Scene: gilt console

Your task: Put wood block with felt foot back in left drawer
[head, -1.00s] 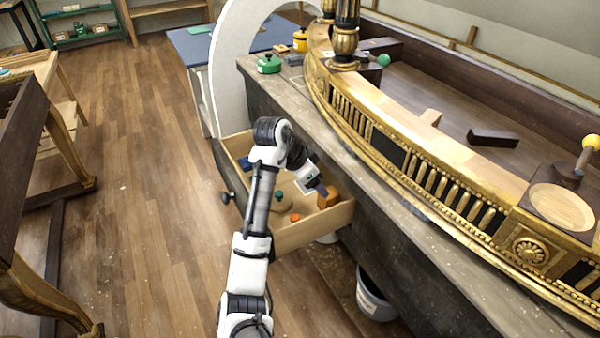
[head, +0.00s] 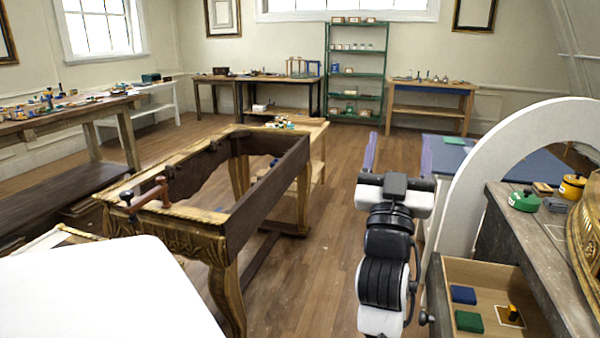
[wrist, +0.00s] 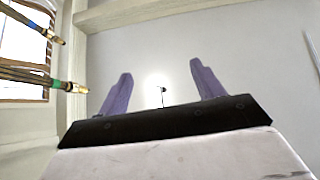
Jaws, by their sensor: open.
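The open drawer (head: 435,290) is cut off at the bottom right of the head view. Its visible part holds a blue block (head: 463,295), a green block (head: 469,321) and a small yellow and dark piece (head: 513,313) on a pale square. My gripper (head: 399,155) is raised left of the drawer, clear of it. Its purple fingers stand apart and empty in the wrist view (wrist: 160,88), with ceiling and wall behind them.
The bench top (head: 510,236) at right carries a green pot (head: 524,201) and a yellow pot (head: 572,187). A white arch (head: 480,165) rises beside it. A carved table frame (head: 230,235) stands at left. Wood floor is free between them.

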